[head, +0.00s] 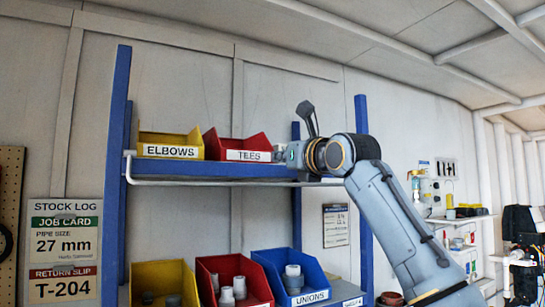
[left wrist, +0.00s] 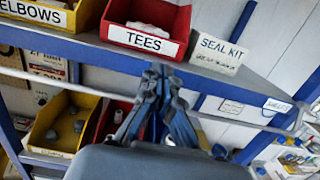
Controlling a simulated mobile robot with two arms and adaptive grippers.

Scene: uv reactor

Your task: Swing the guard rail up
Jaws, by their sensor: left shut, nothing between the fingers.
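The guard rail (head: 230,183) is a thin white bar along the front of the upper blue shelf, hanging level just below the shelf edge. In the left wrist view the rail (left wrist: 60,84) runs across the picture and passes behind my fingers. My left gripper (left wrist: 157,72) is shut and empty, its fingertips by the shelf's front edge below the TEES bin. I cannot tell whether the fingers touch the rail. My right gripper is not in view.
The upper shelf (head: 225,170) holds a yellow ELBOWS bin (head: 170,139), a red TEES bin (head: 237,143) and a SEAL KIT box (left wrist: 219,54). Several bins, including the blue UNIONS bin (head: 292,272), stand below. Blue posts (head: 117,150) flank the shelf.

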